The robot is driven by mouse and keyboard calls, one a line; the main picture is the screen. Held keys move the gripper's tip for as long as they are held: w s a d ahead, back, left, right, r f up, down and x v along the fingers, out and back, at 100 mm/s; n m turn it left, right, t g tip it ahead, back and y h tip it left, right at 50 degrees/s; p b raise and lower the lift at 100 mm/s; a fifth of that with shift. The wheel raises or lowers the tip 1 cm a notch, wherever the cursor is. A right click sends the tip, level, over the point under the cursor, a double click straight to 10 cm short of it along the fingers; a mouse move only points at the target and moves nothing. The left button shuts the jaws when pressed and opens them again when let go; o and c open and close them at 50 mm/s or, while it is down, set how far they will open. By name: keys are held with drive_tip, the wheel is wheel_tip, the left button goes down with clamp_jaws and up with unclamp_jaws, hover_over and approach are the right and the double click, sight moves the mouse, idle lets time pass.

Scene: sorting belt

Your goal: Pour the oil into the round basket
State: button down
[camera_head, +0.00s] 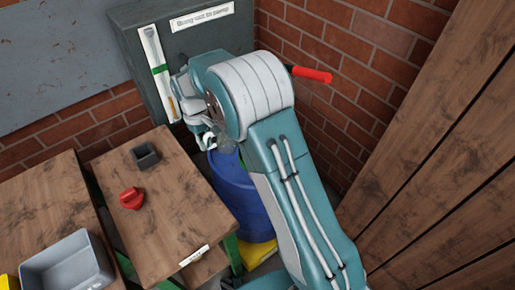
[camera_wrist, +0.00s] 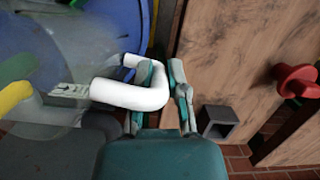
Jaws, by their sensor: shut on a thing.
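My gripper (camera_wrist: 163,80) is shut on the white handle (camera_wrist: 130,95) of a clear, see-through jug (camera_wrist: 70,91). The jug is at the left of the wrist view, and its body is partly cut off by the frame edge. In the head view my gripper (camera_head: 205,140) and the clear jug (camera_head: 227,153) are above the top of a blue round barrel (camera_head: 236,197), partly covered by my arm. The barrel also shows behind the jug in the wrist view (camera_wrist: 105,20). I cannot tell how much oil is in the jug or whether any is flowing.
A wooden table (camera_head: 165,225) left of the barrel holds a small dark square box (camera_head: 145,155) and a red knob (camera_head: 131,198). A grey bin (camera_head: 68,268) is at lower left. A grey cabinet (camera_head: 135,50) and brick walls stand behind; wooden boards (camera_head: 455,150) are at right.

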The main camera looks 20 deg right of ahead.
drive_tip(key=shift+g+h, duration=0.7)
drive_tip(key=shift+h, duration=0.2)
drive_tip(key=shift+w+a+f+b, duration=0.1)
drive_tip(key=shift+a+f+b, duration=0.1)
drive_tip(key=shift+f, duration=0.6)
drive_tip(key=shift+w+a+f+b, duration=0.1)
drive_tip(key=shift+w+f+b, duration=0.1)
drive_tip(key=shift+f, duration=0.6)
drive_tip(key=shift+w+a+f+b, duration=0.1)
drive_tip(key=shift+f+b, duration=0.1)
drive_tip(key=shift+f, duration=0.6)
drive_tip(key=shift+r, duration=2.95)
